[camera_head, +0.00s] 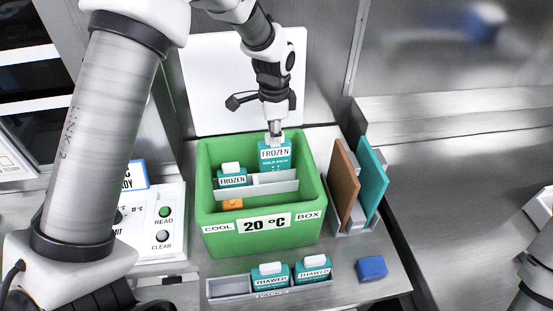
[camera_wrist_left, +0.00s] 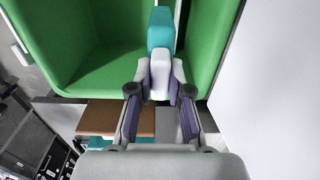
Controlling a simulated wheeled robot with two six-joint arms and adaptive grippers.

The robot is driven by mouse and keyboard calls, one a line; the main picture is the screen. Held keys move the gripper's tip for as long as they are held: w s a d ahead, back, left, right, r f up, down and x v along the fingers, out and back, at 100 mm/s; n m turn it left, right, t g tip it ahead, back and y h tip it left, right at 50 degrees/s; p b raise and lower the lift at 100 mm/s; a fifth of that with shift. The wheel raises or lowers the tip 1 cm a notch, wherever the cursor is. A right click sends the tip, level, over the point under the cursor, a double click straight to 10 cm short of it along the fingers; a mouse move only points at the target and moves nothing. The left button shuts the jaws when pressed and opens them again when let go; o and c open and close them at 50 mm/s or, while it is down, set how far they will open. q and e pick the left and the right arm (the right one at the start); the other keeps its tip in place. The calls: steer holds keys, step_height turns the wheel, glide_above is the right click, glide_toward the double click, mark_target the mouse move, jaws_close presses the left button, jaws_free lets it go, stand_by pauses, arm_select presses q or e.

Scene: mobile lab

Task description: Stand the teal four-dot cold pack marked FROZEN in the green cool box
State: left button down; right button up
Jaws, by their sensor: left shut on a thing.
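The teal cold pack marked FROZEN (camera_head: 274,160) is upright at the back right of the green cool box (camera_head: 217,217); its dots are too small to count. My left gripper (camera_head: 275,135) is shut on its white cap from above. In the left wrist view, the fingers (camera_wrist_left: 160,78) close on the white cap, with the teal body (camera_wrist_left: 161,30) beyond it. The white divider (camera_head: 262,188) is just in front of the pack; I cannot tell whether its base touches the box floor. My right gripper is not visible.
An orange piece (camera_head: 232,204) lies in the front of the box. A grey tray (camera_head: 229,287) with two THAWED packs (camera_head: 271,275) is in front. A blue block (camera_head: 371,268) is beside it. A rack with brown (camera_head: 343,182) and teal (camera_head: 372,180) panels stands right; a READ/CLEAR panel (camera_head: 150,232) left.

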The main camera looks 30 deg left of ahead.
arm_select(q)
steer(key=w+f, duration=0.1)
steer(key=f, duration=0.3)
steer(key=w+f+p, duration=0.1)
steer(key=f, duration=0.2)
steer(key=shift+w+f, duration=0.1)
steer(key=shift+w, duration=0.25)
steer(key=f, duration=0.1)
steer(key=s+f+p, duration=0.1)
steer(key=f, duration=0.1)
steer(key=shift+s, duration=0.1)
steer(key=shift+w+f, duration=0.4)
steer(key=c, duration=1.2)
jaws_free()
steer(key=shift+o, duration=0.5)
steer(key=shift+s+r, duration=0.2)
steer(key=shift+s, duration=0.05)
steer(key=shift+w+r, duration=0.2)
steer(key=shift+r, duration=0.1)
step_height(320, 180, up, 11)
steer(key=b, duration=0.3)
glide_above(278, 156)
steer(key=w+a, duration=0.1)
steer(key=w, duration=0.2)
steer(key=shift+s+a+r, duration=0.15)
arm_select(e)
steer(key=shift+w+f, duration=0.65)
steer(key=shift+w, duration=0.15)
